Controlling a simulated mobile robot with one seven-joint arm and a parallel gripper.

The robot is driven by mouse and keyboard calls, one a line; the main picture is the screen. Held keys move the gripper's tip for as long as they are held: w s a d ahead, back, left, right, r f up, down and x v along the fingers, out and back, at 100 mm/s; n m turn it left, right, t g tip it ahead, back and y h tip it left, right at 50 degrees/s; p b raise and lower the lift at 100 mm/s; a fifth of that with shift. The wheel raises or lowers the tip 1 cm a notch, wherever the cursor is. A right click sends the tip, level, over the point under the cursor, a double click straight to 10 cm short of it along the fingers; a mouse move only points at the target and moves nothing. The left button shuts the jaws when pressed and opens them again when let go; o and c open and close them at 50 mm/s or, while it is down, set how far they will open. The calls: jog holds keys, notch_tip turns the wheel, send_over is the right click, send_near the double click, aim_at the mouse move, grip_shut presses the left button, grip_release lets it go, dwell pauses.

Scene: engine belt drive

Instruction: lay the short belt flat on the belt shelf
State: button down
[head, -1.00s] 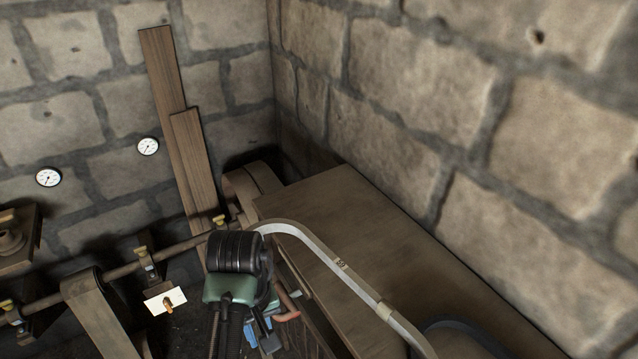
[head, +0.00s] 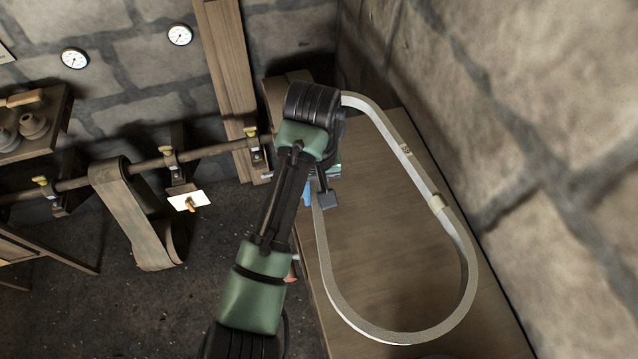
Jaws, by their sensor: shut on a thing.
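The short belt is a pale grey oval loop (head: 333,287) with a tan band and a small dark mark on its right side. In the head view it spans the wooden top of the shelf or bench (head: 385,240) at the right, by the stone wall. My gripper (head: 322,180) is at the loop's upper left, mostly hidden behind my black and green arm, and is shut on the belt. The belt's held part is hidden. I cannot tell whether the loop touches the wood or hangs just above it.
A line shaft (head: 215,150) with yellow-topped bearings runs along the back, with a wide brown belt (head: 130,215) hanging from it. Planks (head: 228,70) lean on the wall. A small bench with dark parts (head: 30,120) stands at left. The stone wall closes off the right.

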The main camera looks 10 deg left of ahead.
jog(key=f+b, duration=0.6)
jog(key=f, duration=0.1)
jog(key=shift+w+b, duration=0.2)
jog(key=shift+b, duration=0.15)
jog(key=shift+d+f, duration=0.15)
jog(key=shift+f, duration=0.4)
jog(key=shift+s+f, duration=0.15)
jog(key=shift+f, duration=0.05)
jog(key=c, duration=0.7)
grip_release()
notch_tip(320, 180, up, 13)
jog(key=p, duration=0.6)
jog(key=shift+r+p, duration=0.2)
jog(key=shift+p, duration=0.2)
notch_tip(320, 180, up, 7)
jog(key=p, duration=0.8)
jog(key=shift+r, duration=0.2)
